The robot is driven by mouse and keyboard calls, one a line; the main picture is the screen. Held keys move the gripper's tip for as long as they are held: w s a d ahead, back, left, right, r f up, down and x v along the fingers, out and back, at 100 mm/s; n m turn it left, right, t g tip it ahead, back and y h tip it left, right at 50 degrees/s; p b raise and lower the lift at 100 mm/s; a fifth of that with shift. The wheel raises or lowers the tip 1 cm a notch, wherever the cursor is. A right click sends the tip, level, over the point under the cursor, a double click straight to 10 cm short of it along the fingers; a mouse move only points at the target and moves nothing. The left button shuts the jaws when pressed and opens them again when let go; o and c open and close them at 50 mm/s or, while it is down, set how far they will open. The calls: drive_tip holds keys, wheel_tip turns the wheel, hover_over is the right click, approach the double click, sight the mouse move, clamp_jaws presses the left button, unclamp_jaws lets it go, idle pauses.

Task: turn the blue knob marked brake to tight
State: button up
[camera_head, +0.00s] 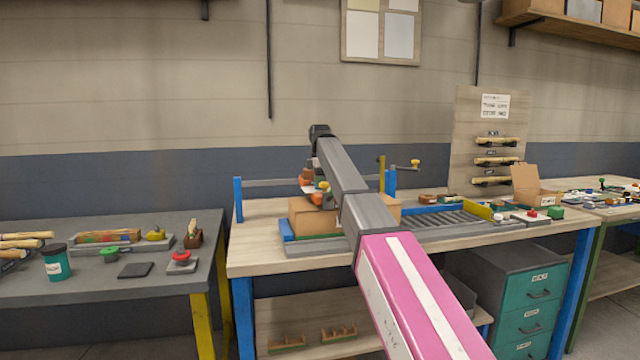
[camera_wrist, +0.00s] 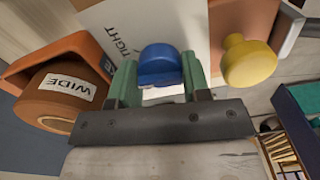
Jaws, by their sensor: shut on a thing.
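The blue knob (camera_wrist: 159,64) shows in the wrist view between the two green fingers of my gripper (camera_wrist: 160,80). My gripper is shut on it. Behind the knob is a white plate (camera_wrist: 120,40) with the word TIGHT at its left. Other markings on the plate are hidden or cut off. In the head view my arm hides the knob and my fingers, above the middle bench near a cardboard box (camera_head: 308,218).
A yellow knob (camera_wrist: 249,61) stands close to the right of my gripper. A brown roll labelled WIDE (camera_wrist: 62,95) in an orange holder (camera_wrist: 92,50) is at the left. In the head view, a roller conveyor (camera_head: 440,219) lies right of my arm on the wooden bench (camera_head: 262,238).

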drive_tip(key=m, duration=0.4)
drive_tip(key=shift+m, duration=1.7)
drive_tip(key=o, duration=0.6)
drive_tip(key=shift+o, duration=0.2)
wheel_tip(320, 180, up, 11)
drive_tip(key=shift+f, duration=0.15)
